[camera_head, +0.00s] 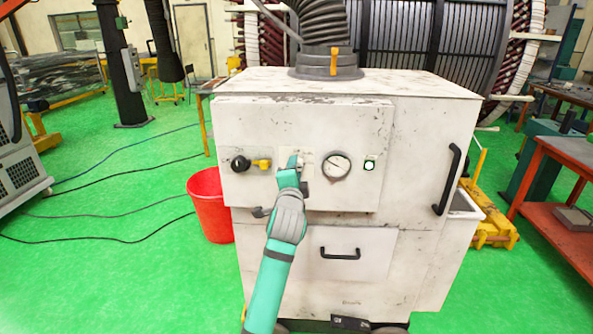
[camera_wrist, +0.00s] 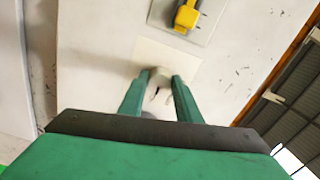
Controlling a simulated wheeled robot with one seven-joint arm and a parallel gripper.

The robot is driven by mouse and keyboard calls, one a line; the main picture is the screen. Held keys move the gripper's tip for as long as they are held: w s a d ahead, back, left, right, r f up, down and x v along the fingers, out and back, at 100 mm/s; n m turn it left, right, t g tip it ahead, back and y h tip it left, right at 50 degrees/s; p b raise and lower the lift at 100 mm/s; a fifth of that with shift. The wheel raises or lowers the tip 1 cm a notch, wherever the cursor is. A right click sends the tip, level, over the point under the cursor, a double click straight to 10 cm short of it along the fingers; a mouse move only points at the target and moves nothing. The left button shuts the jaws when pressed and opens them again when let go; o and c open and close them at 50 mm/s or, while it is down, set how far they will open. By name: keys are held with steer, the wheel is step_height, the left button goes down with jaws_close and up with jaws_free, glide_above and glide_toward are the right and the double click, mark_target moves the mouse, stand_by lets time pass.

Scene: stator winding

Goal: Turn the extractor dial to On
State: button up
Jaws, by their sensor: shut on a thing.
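The extractor is a worn white cabinet (camera_head: 430,120) with a control panel (camera_head: 330,117) on its front. My gripper (camera_head: 294,168) reaches up to the panel, left of the round gauge. In the wrist view, my gripper (camera_wrist: 160,82) has its two green fingers on either side of a small pale dial (camera_wrist: 158,92) with a dark mark, and it is shut on it. The dial stands on a light plate (camera_wrist: 170,58). In the head view my gripper and wrist hide the dial, so its setting cannot be read.
The gauge (camera_head: 336,166) and a green-lit button (camera_head: 369,165) sit right of my gripper. A black and yellow switch (camera_head: 262,164) sits left, its yellow handle (camera_wrist: 186,17) near in the wrist view. A red bucket (camera_head: 209,205) stands left of the cabinet. A drawer handle (camera_head: 340,254) is below.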

steer(key=shift+d, duration=0.15)
steer(key=o, duration=1.1)
steer(key=shift+c, duration=0.2)
steer(key=shift+a, duration=0.2)
steer(key=shift+s, duration=0.1)
